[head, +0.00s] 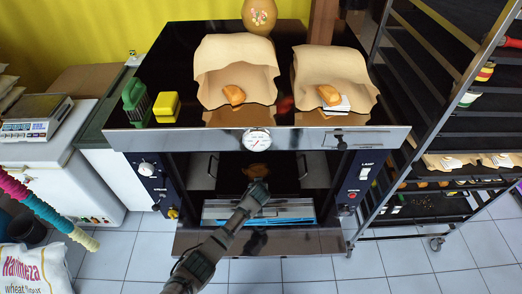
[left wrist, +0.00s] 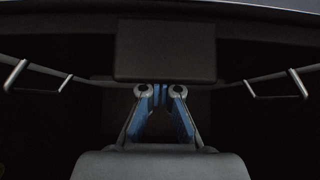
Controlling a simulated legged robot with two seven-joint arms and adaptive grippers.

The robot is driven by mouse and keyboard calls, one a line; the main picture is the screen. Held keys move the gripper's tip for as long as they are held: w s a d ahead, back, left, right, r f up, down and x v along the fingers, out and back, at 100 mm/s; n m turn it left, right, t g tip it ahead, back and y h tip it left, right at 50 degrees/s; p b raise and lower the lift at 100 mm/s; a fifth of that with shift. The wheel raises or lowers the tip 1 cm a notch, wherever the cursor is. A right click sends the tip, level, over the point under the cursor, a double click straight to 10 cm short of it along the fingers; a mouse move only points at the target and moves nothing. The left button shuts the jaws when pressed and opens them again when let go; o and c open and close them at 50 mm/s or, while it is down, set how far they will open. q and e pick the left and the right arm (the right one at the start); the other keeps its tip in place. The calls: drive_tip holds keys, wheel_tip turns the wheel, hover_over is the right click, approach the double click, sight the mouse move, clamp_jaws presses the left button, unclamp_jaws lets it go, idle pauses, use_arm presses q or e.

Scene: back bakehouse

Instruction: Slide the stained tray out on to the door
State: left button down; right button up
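The oven's door (head: 300,241) is folded down at the front of the open oven. A dark tray (head: 257,170) with a brown stain lies inside the oven. My left gripper (head: 258,187) reaches in over the door, at the near side of the stain. In the left wrist view its blue-padded fingers (left wrist: 160,95) are drawn together at the tips. A dark flat panel (left wrist: 165,50) stands just beyond them; whether they touch or hold it is unclear. My right gripper is in neither view.
Wire runners (left wrist: 40,75) flank the oven cavity. Two bread bags (head: 236,60), a green brush (head: 136,98) and a yellow block (head: 166,107) stand on the oven top. A tray rack (head: 430,110) stands close on the right. A flour sack (head: 35,268) is at lower left.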

use_arm(q)
drive_tip(key=shift+s+f+p, duration=0.15)
drive_tip(key=shift+s+p, duration=1.3)
drive_tip(key=shift+s, duration=0.15)
drive_tip(key=shift+s+p, duration=2.15)
drive_tip(key=shift+s, duration=1.9)
drive_tip(key=shift+s+p, duration=0.3)
drive_tip(key=shift+s, duration=6.25)
drive_tip(key=shift+w, duration=0.7)
drive_tip(key=shift+r, duration=3.1)
drive_tip(key=s+r, duration=0.5)
drive_tip(key=s, duration=0.5)
